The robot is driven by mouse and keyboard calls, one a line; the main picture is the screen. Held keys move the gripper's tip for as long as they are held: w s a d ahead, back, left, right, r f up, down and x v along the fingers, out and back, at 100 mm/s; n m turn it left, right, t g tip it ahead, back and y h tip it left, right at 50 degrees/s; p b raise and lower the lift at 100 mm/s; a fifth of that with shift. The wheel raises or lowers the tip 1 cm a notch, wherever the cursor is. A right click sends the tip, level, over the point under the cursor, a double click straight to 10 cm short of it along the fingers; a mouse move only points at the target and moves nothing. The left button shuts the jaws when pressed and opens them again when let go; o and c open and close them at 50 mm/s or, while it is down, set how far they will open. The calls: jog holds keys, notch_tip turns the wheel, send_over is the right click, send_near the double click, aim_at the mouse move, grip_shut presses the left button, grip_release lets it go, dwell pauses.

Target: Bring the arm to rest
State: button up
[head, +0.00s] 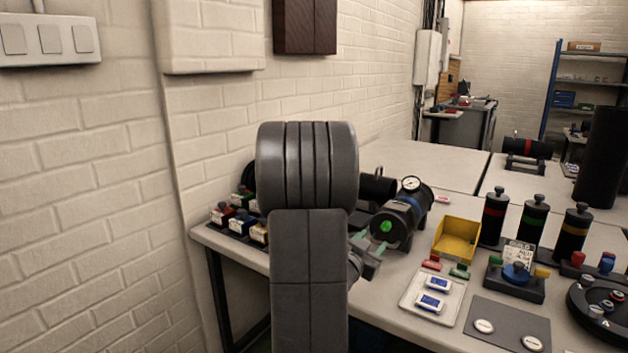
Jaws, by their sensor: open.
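My arm rises through the middle of the head view, its thick dark links covering part of the table behind. My gripper (368,243) shows just right of the arm, near the table's front edge. Its two green-tipped fingers are apart, with nothing seen between them. The dark sealed cylinder (408,214) lies on its side just behind and right of the gripper, with a green disc on its near end and a round gauge (411,184) on top. I cannot tell whether the fingers touch it.
A yellow bin (456,238), a white tray (409,294) with two blue-white items, and a grey mat (492,312) with two white discs are to the right. Three upright black cylinders (533,221) stand beyond. Small coloured blocks (222,214) sit left of the arm, near the brick wall (90,200).

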send_near(385, 228)
jog(key=x, duration=0.9)
jog(key=shift+w+d+f+m, duration=0.15)
jog(key=shift+w+f+m, duration=0.1)
jog(key=shift+m, duration=0.05)
jog(key=shift+s+r+m+b, duration=0.1)
jog(key=shift+s+m+b, duration=0.05)
jog(key=shift+m+b, duration=0.8)
jog(key=m+b, duration=0.1)
jog(key=m, duration=0.2)
jog(key=shift+b, duration=0.3)
jog(key=m+b, duration=0.4)
jog(key=m, duration=0.2)
jog(key=m+b, duration=0.3)
jog(key=m, duration=0.2)
jog(key=shift+m, duration=0.25)
jog(key=m+b, duration=0.2)
jog(key=m, duration=0.1)
jog(key=shift+m, duration=0.4)
jog(key=shift+m+b, duration=0.5)
